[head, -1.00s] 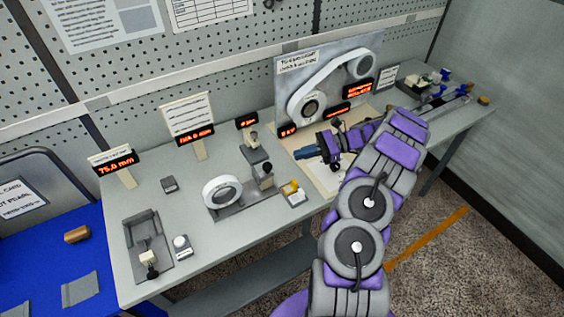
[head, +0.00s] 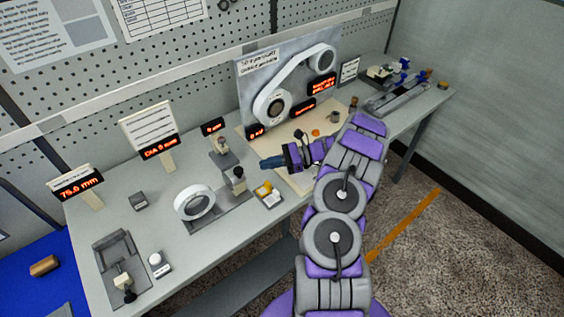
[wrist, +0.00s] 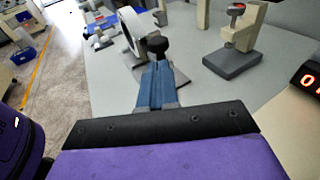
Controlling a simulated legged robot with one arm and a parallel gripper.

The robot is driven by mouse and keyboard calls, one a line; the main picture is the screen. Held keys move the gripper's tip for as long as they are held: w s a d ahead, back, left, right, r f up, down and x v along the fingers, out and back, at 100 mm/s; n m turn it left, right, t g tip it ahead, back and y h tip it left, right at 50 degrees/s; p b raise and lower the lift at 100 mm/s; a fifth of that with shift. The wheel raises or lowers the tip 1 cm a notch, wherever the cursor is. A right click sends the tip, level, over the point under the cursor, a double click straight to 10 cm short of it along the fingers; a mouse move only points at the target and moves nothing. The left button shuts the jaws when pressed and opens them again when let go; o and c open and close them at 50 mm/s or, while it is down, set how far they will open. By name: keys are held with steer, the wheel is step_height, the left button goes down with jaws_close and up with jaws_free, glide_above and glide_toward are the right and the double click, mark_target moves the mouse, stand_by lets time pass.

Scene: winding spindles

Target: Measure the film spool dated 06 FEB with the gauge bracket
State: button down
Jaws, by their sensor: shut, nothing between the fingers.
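My gripper (head: 264,163) has blue fingers pressed together, with nothing between them; the fingers also show in the wrist view (wrist: 157,85). It hovers over the bench, just right of the roll stand. A white ring-shaped roll (head: 195,202), probably a film spool, stands upright on a grey stand (head: 220,214) with a dark-knobbed post (head: 236,180). In the wrist view the roll (wrist: 131,30) and knob (wrist: 157,45) are just beyond my fingertips. No date is readable on it. A grey bracket-like fixture (head: 112,248) sits at the bench's left front; I cannot tell which fixture is the gauge bracket.
A second grey stand (head: 223,158) is behind the post. A small tray with a yellow item (head: 266,190) lies near the front edge. A panel with a film loop (head: 283,80) stands behind my gripper. Left displays include one reading about 75 mm (head: 78,184). The left bench middle is mostly clear.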

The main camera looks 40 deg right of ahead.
mark_target(235, 177)
steer(key=shift+b+x, duration=0.5)
steer(key=shift+x, duration=2.25)
steer(key=shift+a, duration=0.1)
steer(key=a+p, duration=0.1)
steer(key=a, duration=0.4)
steer(key=shift+s+a, duration=0.15)
steer(key=shift+a, duration=0.1)
steer(key=shift+s+d+r+p, duration=0.1)
steer(key=shift+d+p, duration=0.05)
steer(key=shift+p, duration=0.2)
